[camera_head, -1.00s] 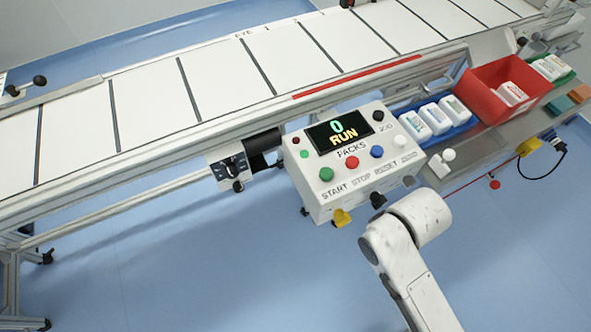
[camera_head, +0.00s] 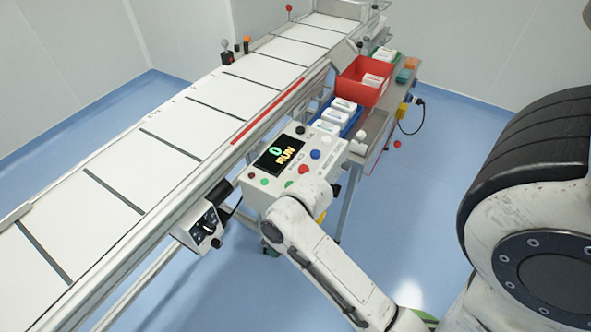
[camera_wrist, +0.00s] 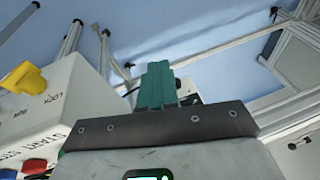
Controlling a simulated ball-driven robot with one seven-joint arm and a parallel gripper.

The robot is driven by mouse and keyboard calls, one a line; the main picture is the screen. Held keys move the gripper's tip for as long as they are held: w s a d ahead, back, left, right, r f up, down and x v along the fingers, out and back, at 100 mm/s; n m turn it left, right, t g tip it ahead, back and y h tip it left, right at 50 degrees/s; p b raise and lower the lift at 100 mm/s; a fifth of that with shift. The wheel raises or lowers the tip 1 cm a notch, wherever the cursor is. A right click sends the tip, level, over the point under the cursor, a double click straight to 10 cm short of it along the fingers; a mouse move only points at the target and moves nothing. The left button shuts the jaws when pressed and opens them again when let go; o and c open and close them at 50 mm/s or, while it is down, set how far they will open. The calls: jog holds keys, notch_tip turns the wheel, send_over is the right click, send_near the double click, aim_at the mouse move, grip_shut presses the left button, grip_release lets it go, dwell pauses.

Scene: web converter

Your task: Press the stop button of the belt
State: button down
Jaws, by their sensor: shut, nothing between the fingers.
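The control box (camera_head: 258,197) stands in front of the belt (camera_head: 190,137). Its display (camera_head: 279,158) reads 0 and RUN. The red stop button (camera_head: 303,169) sits on the sloped top, between a green button (camera_head: 289,183) and a blue button (camera_head: 315,154). My arm covers the box's front edge and the labels there. My gripper is hidden in the head view. In the wrist view, my gripper (camera_wrist: 157,86) shows green fingers held together, empty.
A yellow knob (camera_wrist: 23,78) sticks out of the box beside LOCK and RUN lettering. A red bin (camera_head: 349,89) and a blue tray (camera_head: 329,127) with white packs stand beyond the box. Blue floor is open at right.

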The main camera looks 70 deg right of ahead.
jog(key=w+d+r+m+t+p, duration=0.35)
jog(key=d+r, duration=0.45)
jog(key=d, duration=0.3)
notch_tip(320, 180, up, 8)
jog(key=m+t+h+p, duration=0.2)
jog(key=m+h, duration=0.1)
send_over(307, 169)
jog(key=shift+d+f, duration=0.1)
jog(key=shift+f, duration=0.1)
jog(key=shift+f, duration=0.15)
notch_tip(307, 169, down, 7)
jog(key=b, duration=0.7)
jog(key=shift+f+b, duration=0.3)
jog(key=shift+f, duration=0.45)
jog(key=shift+f, duration=0.1)
jog(key=shift+f, duration=0.3)
